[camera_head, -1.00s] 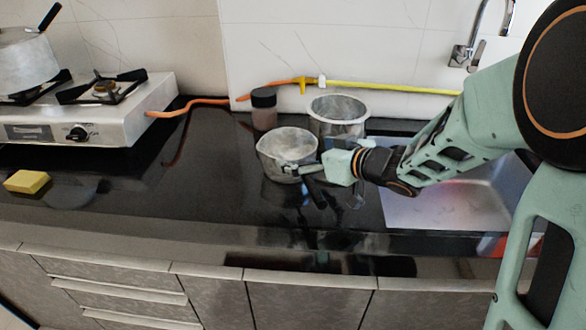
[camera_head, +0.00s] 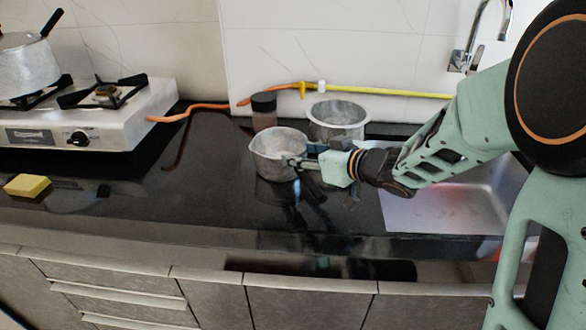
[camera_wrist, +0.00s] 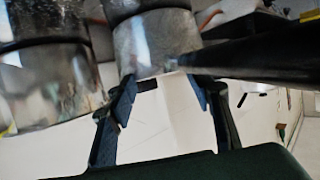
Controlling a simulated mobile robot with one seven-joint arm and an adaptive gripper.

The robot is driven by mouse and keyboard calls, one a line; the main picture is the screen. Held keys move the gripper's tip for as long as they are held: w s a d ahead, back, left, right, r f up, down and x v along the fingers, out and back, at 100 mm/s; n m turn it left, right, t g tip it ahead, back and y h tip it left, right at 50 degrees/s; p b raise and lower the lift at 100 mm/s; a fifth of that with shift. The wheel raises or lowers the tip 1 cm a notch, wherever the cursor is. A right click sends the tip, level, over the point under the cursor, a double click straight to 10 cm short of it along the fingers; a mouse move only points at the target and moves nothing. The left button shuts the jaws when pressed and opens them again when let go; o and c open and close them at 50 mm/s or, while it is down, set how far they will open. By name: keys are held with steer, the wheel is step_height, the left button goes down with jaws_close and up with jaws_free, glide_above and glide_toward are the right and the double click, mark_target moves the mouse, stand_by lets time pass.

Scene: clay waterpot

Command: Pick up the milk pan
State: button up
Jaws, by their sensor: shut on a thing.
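The milk pan (camera_head: 270,160) is a small dull-metal pan on the dark counter side, left of my gripper in the head view. My gripper (camera_head: 300,162) reaches in from the right and is shut on the pan at its near right side. In the wrist view the pan's metal wall (camera_wrist: 155,45) stands beyond my gripper (camera_wrist: 165,85), and its black handle (camera_wrist: 255,50) runs off to the right. The exact contact is partly hidden. I cannot tell whether the pan's base is clear of the counter.
A larger metal pot (camera_head: 337,122) stands close behind the pan on the right, beside a dark-lidded jar (camera_head: 264,112). A gas stove (camera_head: 130,118) with a pot (camera_head: 28,70) is at the left. A yellow sponge (camera_head: 27,185) lies front left. The sink (camera_head: 445,205) is right.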

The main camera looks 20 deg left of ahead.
steer(key=shift+d+f, duration=0.15)
steer(key=shift+f, duration=0.45)
jaws_close()
steer(key=shift+r, duration=0.25)
